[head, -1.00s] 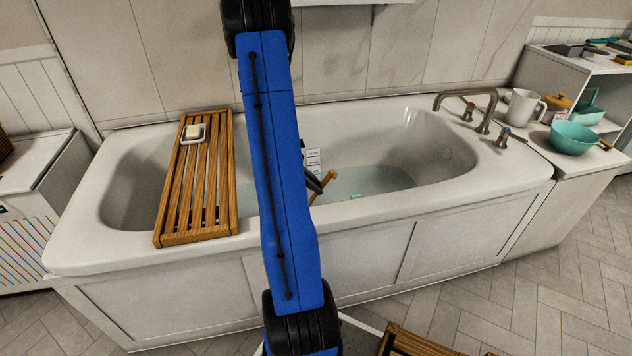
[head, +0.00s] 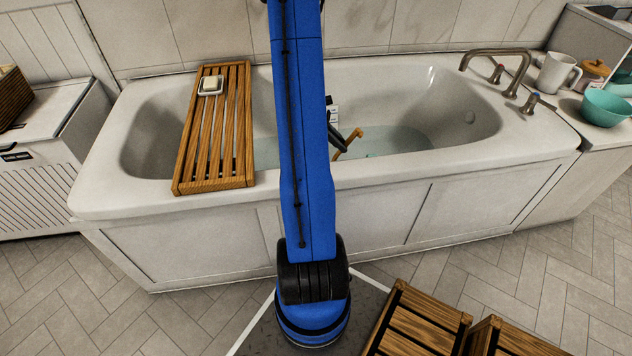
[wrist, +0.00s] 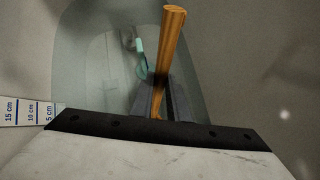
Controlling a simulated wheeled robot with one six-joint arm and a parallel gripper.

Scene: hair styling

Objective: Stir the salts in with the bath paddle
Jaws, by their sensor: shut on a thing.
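The bath paddle's wooden handle (head: 349,140) leans at a slant over the tub water in the head view. It also stands up in the wrist view (wrist: 170,50), between the dark fingers of my gripper (wrist: 160,103). My gripper (head: 338,139) is shut on the handle, inside the tub (head: 470,165) and partly hidden behind my blue arm. The paddle's lower end is hidden. Pale water (head: 400,139) lies in the tub. A small teal thing (wrist: 140,58) shows in the water in the wrist view. I cannot make out any salts.
A depth scale (wrist: 28,111) marked 5, 10 and 15 cm is beside my gripper. A slatted wooden rack (head: 240,130) with soap (head: 210,84) spans the tub's left part. The tap (head: 515,62) stands at the right.

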